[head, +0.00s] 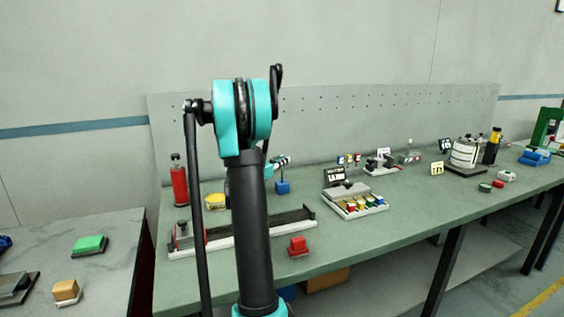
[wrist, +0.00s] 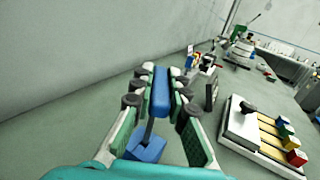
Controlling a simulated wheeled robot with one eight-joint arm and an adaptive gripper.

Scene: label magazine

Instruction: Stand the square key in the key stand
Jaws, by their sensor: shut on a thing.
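My gripper (wrist: 160,94) is shut on the blue handle of the square key (wrist: 161,92). The handle lies between the two fingertips. A grey metal shank (wrist: 149,130) runs down from the handle to the blue key stand (wrist: 145,148). The shank's lower end meets the stand's top in the wrist view; how deep it sits is hidden. In the head view the key stand (head: 283,187) sits on the green bench, with my gripper (head: 281,162) right above it and a thin stem between. My arm hides part of the gripper there.
A white tray with coloured blocks (wrist: 262,140) stands to the right of the stand. A long white-edged rail (head: 295,217), a red block (head: 298,246), a red bottle (head: 179,182) and a yellow tin (head: 215,201) are nearby. A pegboard wall (head: 330,120) is behind.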

